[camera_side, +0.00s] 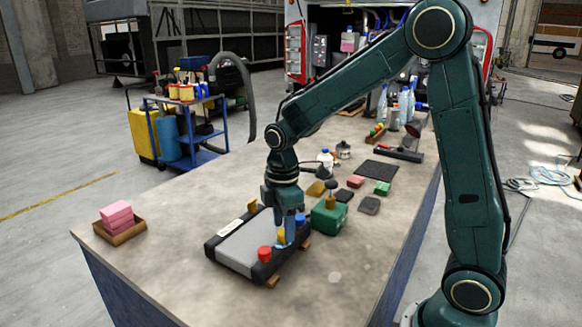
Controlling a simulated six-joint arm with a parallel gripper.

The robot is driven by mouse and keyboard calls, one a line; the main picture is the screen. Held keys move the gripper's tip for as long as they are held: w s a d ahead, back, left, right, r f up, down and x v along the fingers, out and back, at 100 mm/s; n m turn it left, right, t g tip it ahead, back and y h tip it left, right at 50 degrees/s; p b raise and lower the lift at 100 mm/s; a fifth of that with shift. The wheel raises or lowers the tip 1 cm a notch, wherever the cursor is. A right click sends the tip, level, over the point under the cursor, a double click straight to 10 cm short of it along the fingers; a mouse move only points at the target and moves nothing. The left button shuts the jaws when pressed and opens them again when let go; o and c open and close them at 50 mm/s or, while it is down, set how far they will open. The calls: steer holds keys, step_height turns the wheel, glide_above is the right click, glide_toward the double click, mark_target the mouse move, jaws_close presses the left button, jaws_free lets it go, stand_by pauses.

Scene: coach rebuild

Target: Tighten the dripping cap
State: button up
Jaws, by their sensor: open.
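A radiator-like unit with a grey core (243,246) and black end tanks lies flat on the workbench (170,245), propped on small wooden blocks. A red cap (264,254) sits at its front right end. A small blue cap (300,219) shows beside my gripper. My gripper (283,242) points straight down at the right end of the unit, with its jaws open. A yellow piece (282,235) shows between or just behind the fingers. The fingers partly hide it, and I cannot tell whether they touch it. No drip is visible.
A wooden tray with pink sponges (119,222) sits at the bench's left. A blue cart (197,135) stands behind.

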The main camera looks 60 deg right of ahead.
steer(key=shift+f, duration=0.6)
steer(key=shift+c, duration=0.2)
steer(key=c, duration=1)
steer(key=shift+o, duration=0.2)
